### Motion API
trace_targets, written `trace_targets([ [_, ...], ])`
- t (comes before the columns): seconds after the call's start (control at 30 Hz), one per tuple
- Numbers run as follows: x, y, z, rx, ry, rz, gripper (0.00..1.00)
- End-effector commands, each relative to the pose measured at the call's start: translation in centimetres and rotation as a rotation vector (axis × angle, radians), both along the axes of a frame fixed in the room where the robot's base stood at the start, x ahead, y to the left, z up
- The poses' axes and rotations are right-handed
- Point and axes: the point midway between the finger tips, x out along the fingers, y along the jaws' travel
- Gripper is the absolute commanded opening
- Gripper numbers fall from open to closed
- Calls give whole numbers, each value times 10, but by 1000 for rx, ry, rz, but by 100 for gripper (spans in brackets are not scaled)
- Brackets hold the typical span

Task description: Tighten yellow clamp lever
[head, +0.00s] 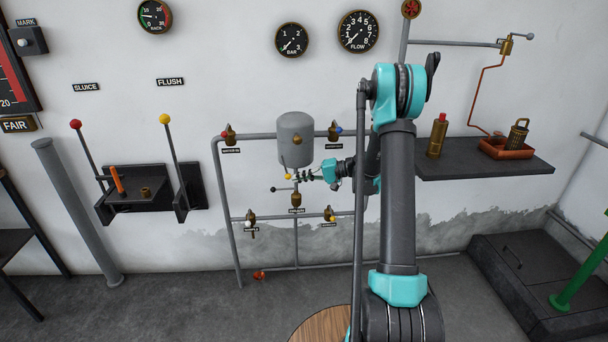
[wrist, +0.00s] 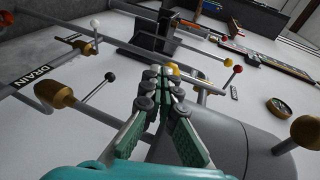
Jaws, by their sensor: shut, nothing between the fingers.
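The lever with the yellow knob (head: 286,176) sits just under the grey tank (head: 296,138), on the left side of the vertical pipe. In the wrist view its yellow knob (wrist: 174,69) shows just beyond the fingertips; whether they touch it I cannot tell. My gripper (head: 303,176) reaches in from the right, directly beside the lever. In the wrist view my gripper (wrist: 157,78) has its fingertips together with nothing seen between them. The lever's clamp end is mostly hidden behind my fingers.
The black-knobbed drain lever (head: 272,189) is close below; its black ball (wrist: 110,77) is left of my fingers. Pipes and brass valves (head: 231,134) surround the tank. A shelf (head: 485,157) holds brass parts on the right. Tall red- and yellow-knobbed levers (head: 165,119) stand left.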

Motion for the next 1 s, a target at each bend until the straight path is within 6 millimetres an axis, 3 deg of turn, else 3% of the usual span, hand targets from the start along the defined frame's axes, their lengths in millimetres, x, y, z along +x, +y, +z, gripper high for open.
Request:
trace_targets([
  [0.4,0,17,-10,-1,-1,0,0],
  [1.0,0,19,-11,-2,0,-1,0],
])
